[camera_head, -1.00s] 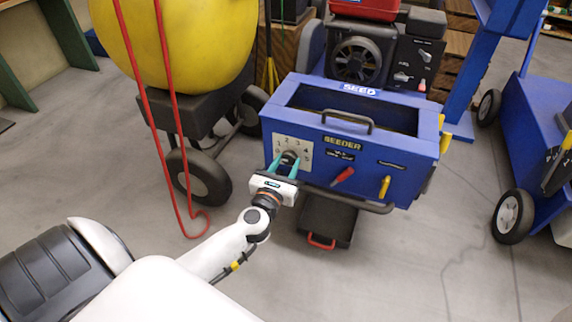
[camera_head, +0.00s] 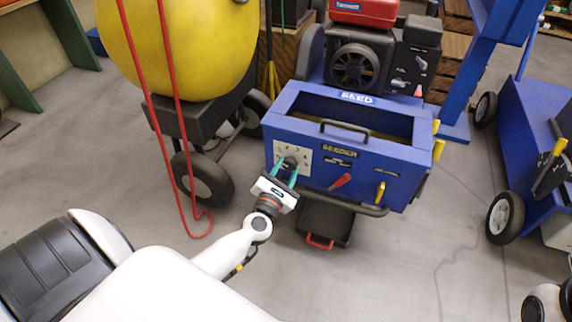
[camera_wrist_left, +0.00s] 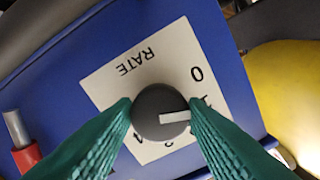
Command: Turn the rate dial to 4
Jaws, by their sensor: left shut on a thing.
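The rate dial is a dark grey round knob (camera_wrist_left: 152,101) on a white plate (camera_wrist_left: 118,83) marked RATE with numbers. The plate (camera_head: 304,158) is on the front left of the blue seeder box (camera_head: 350,183). My left gripper (camera_head: 287,167) has its green fingers shut on the dial, one on each side, as the left wrist view (camera_wrist_left: 160,110) also shows. The dial's white pointer (camera_wrist_left: 176,117) points right in that view, just past the 0, toward a number partly hidden by a finger. The 4 is partly covered by the other finger. My right gripper is out of view.
A red lever (camera_head: 341,181) and a yellow lever (camera_head: 381,191) stick out right of the dial. A black bar (camera_head: 345,206) runs below the box front. A yellow tank (camera_head: 185,45) on wheels with a red hose (camera_head: 166,120) stands to the left.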

